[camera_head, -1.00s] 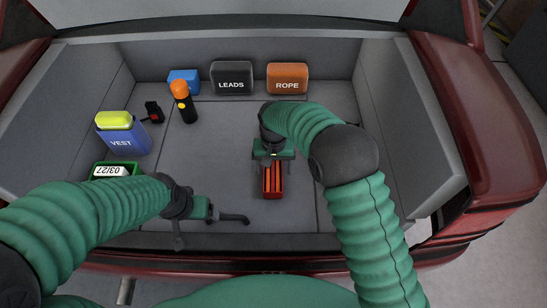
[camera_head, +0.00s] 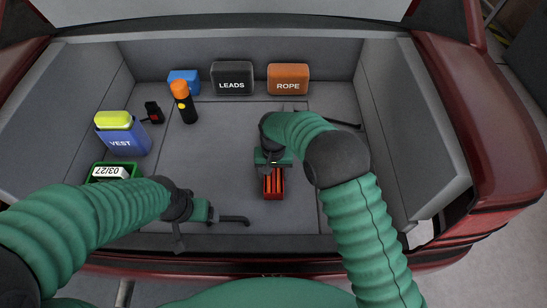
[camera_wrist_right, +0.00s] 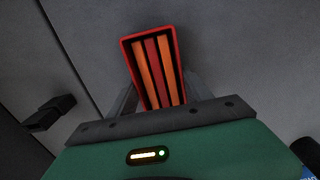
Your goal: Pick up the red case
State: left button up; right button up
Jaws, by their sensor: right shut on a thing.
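The red case (camera_head: 273,187) is a narrow open-topped box with orange and red strips inside, near the front middle of the trunk floor. My right gripper (camera_head: 273,166) is shut on it from the far side. In the right wrist view the red case (camera_wrist_right: 155,68) stands between the grey fingers, which are partly hidden by the gripper body. I cannot tell whether the case touches the floor. My left gripper (camera_head: 232,219) is low over the front left of the floor, away from the case; its finger opening is unclear.
A LEADS box (camera_head: 231,79) and a ROPE box (camera_head: 288,80) stand at the back wall. An orange-topped flashlight (camera_head: 184,103), a blue VEST box (camera_head: 123,137) and a green bin (camera_head: 108,172) are at left. A dark rod (camera_head: 345,124) lies behind my right arm.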

pick_arm(q)
jog(key=shift+w+p+v, duration=0.2)
jog(key=shift+p+v, duration=0.75)
jog(key=shift+p, duration=0.05)
pick_arm(e)
notch_tip(320, 180, up, 10)
jog(key=shift+f+b, duration=1.75)
jog(key=shift+f, duration=3.2)
pick_arm(q)
jog(key=x, duration=0.3)
jog(key=shift+s+f, duration=0.2)
jog(key=shift+s, duration=0.05)
jog(key=shift+r+p, duration=0.35)
jog(key=shift+c, duration=0.2)
pick_arm(e)
jog(key=shift+d, duration=0.1)
